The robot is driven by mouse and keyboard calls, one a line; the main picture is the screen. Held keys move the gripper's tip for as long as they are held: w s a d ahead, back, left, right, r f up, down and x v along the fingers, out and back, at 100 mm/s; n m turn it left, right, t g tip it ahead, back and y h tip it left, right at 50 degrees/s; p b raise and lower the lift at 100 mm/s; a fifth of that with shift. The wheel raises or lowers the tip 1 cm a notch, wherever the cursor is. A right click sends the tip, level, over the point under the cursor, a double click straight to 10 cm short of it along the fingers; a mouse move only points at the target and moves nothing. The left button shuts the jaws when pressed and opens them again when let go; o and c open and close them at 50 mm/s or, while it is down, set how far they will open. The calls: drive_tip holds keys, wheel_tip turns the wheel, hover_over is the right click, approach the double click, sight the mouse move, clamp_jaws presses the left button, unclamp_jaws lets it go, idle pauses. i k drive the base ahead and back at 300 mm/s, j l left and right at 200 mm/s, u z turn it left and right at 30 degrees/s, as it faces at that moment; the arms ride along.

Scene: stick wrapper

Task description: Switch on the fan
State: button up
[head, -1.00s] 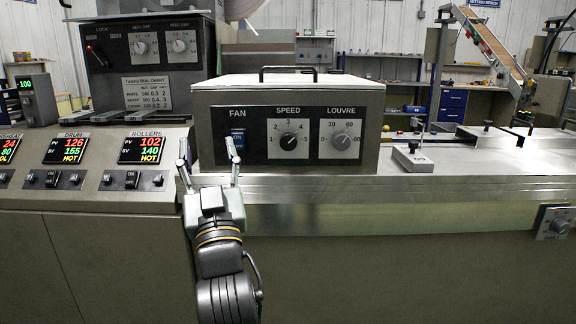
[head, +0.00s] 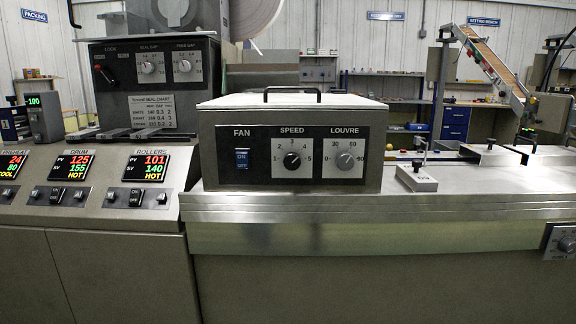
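The fan control box (head: 215,118) is a grey metal box with a dark front panel. My gripper is not in view, and nothing covers the switch.
A black handle (head: 291,91) stands up on the box's lid. Drum and roller displays (head: 144,168) with small rocker switches (head: 137,197) lie to the left. A small block with an upright lever (head: 416,178) stands to the right. The space before the box is clear.

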sight(242, 157)
drive_tip(key=j+z, duration=0.2)
drive_tip(key=z, duration=0.15)
drive_tip(key=j+z, duration=0.15)
drive_tip(key=z, duration=0.2)
drive_tip(key=k+j+z, duration=0.1)
drive_tip(key=z, duration=0.25)
